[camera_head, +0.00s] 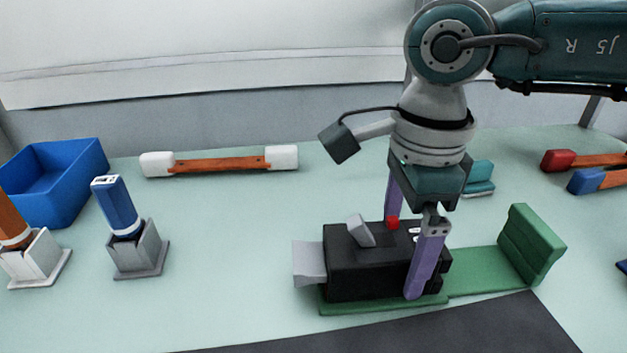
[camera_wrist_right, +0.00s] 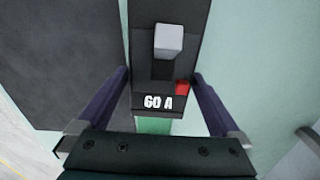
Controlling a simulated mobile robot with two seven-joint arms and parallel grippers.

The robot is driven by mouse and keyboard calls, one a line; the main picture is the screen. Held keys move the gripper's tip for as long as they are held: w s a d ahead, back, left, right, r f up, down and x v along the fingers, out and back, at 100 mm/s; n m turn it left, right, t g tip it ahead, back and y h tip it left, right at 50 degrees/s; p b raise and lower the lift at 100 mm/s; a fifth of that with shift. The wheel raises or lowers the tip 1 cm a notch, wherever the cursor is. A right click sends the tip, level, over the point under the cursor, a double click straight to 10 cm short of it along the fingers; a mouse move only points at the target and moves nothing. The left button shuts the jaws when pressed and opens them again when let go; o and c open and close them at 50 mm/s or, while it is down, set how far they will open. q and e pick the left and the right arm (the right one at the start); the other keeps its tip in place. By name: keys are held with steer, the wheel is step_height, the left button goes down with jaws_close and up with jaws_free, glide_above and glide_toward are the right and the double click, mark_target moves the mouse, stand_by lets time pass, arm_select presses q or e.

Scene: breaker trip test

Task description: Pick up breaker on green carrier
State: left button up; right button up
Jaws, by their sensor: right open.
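The black breaker (camera_head: 352,268) lies on the green carrier (camera_head: 500,274), right of centre in the head view. It has a grey lever, a red button and a grey end piece. The right wrist view shows the breaker (camera_wrist_right: 160,85) with the label "60 A". My right gripper (camera_head: 403,258) points down over the breaker, with one purple finger on the near side and one on the far side. In the right wrist view the open fingers stand on either side of it, apart from its body. The far finger is partly hidden behind the breaker. My left gripper is not in view.
A blue bin (camera_head: 62,180) and a blue-handled tool in a grey stand (camera_head: 138,256) are at the left. An orange bar with white ends (camera_head: 222,164) lies at the back. Red and blue tools lie far right. A dark mat (camera_head: 420,330) lies in front.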

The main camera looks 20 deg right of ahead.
jaws_close()
steer(key=shift+r, duration=0.15)
stand_by(0.5)
